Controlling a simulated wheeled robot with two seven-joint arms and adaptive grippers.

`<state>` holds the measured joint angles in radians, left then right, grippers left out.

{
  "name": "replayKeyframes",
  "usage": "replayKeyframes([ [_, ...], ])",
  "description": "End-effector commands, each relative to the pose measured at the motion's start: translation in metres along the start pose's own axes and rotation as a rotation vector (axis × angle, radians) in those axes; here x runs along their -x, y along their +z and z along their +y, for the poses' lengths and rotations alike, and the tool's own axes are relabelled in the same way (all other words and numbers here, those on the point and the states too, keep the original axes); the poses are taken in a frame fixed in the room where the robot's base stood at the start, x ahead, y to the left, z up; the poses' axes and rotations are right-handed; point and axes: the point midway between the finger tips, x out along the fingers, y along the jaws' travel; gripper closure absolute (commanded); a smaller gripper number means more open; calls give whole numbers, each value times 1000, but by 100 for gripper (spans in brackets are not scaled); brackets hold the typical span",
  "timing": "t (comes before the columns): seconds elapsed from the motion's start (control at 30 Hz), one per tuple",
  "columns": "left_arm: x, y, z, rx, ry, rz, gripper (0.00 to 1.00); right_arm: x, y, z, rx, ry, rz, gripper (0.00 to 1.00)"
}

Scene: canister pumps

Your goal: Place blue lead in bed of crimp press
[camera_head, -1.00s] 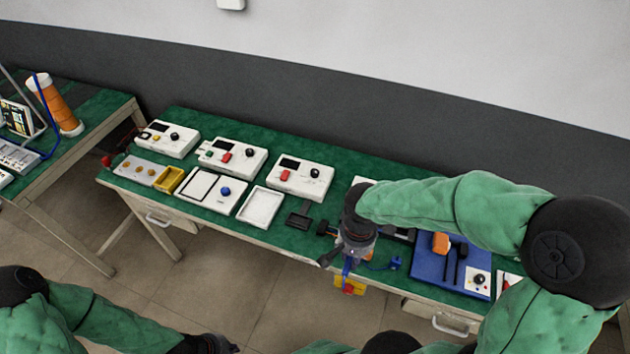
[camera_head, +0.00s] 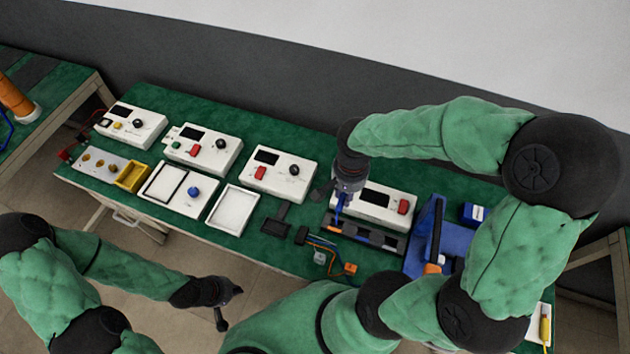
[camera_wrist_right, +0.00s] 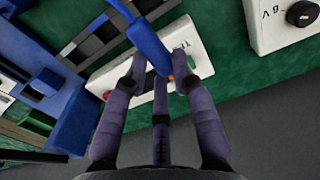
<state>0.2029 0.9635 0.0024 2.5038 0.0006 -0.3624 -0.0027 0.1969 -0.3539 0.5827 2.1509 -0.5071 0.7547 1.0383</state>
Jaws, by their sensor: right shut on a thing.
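My right gripper (camera_head: 342,200) is shut on the blue lead (camera_head: 340,214), over the black slotted fixture (camera_head: 365,234) in front of a white meter box. In the right wrist view the fingers (camera_wrist_right: 156,82) close around the blue lead (camera_wrist_right: 148,42), whose body slants up to the left; a small orange tip shows at the fingers. A blue press-like stand (camera_head: 427,232) with an upright arm is just right of the fixture, partly hidden by my right arm. I cannot tell how its bed lies. My left gripper (camera_head: 228,306) is open and empty, in front of the bench.
White instrument boxes (camera_head: 205,147) line the back of the green bench. An empty white tray (camera_head: 232,210) and a black bracket (camera_head: 277,220) lie left of the fixture. Loose coloured leads (camera_head: 330,256) lie at the front edge. A blue box (camera_head: 473,213) stands right.

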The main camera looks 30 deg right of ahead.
Motion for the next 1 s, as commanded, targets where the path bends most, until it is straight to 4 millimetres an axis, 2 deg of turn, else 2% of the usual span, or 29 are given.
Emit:
replayKeyframes([
  [0.03,-5,0,-2,0,0,0,100,-8,-6,-8,2,1,-2,96],
  [0.3,-18,-1,-6,0,0,0,100,-32,-40,-49,1,1,-1,96],
  [0.5,-31,-1,-11,0,0,0,100,-66,-56,-69,1,2,-2,96],
  [0.87,-38,-2,-13,0,0,0,100,-87,-68,-84,0,1,-1,96],
  [1.0,-45,-2,-16,0,0,1,100,-107,-68,-84,0,2,-2,96],
])
